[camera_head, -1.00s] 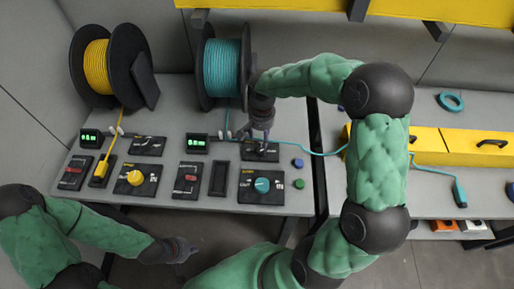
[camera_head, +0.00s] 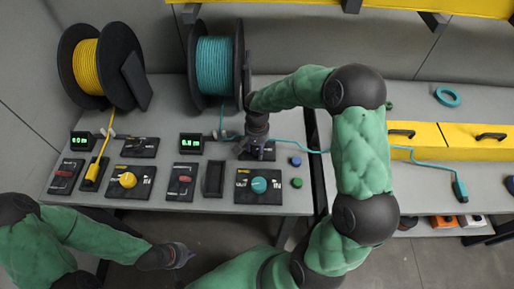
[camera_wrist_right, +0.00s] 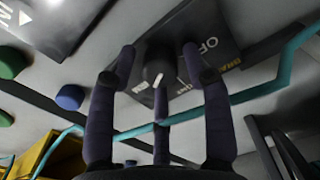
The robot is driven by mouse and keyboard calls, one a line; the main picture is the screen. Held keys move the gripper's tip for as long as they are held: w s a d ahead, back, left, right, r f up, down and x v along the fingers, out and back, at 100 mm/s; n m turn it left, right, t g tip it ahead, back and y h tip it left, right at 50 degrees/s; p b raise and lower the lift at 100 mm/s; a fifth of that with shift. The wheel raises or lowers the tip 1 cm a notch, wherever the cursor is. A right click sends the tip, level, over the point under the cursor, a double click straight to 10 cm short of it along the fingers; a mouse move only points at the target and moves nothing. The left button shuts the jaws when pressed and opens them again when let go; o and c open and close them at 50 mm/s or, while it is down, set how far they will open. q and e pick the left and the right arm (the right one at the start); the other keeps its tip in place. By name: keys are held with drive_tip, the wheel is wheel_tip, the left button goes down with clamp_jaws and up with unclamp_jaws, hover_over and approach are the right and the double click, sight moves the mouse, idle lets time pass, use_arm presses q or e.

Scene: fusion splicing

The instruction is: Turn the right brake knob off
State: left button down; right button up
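The right brake panel is a dark plate (camera_wrist_right: 205,40) lettered OFF, ON and BRAKE in the right wrist view. Its black knob (camera_wrist_right: 158,68) has a white pointer mark. The three fingers of my right gripper (camera_wrist_right: 158,85) are spread around the knob, with gaps visible between fingers and knob. In the head view my right gripper (camera_head: 254,150) is over this panel, beside the teal spool (camera_head: 216,68), and hides most of it. My left gripper (camera_head: 184,255) hangs in front of the table edge, away from the panels. Its fingers are too small to read.
A teal cable (camera_head: 295,144) runs past the right gripper toward the right table. A blue button (camera_head: 295,161) and a green button (camera_head: 296,183) sit right of the panel. A teal dial (camera_head: 259,185) is nearer the front. The left brake panel (camera_head: 139,148) stands by the yellow spool (camera_head: 87,68).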

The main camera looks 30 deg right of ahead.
clamp_jaws()
drive_tip(key=shift+n, duration=0.4)
drive_tip(key=n+p, duration=0.2)
drive_tip(key=n, duration=0.2)
drive_tip(key=shift+r+n+p, duration=0.1)
drive_tip(key=shift+n+p, duration=0.2)
drive_tip(key=shift+p, duration=0.1)
drive_tip(key=n+p, duration=0.2)
drive_tip(key=n, duration=0.3)
drive_tip(key=shift+n+p, duration=0.3)
drive_tip(key=shift+p, duration=0.1)
drive_tip(key=n+p, duration=0.3)
drive_tip(key=n, duration=0.3)
drive_tip(key=n+p, duration=0.3)
drive_tip(key=n, duration=0.1)
drive_tip(key=shift+n+p, duration=0.65)
drive_tip(key=shift+n, duration=0.75)
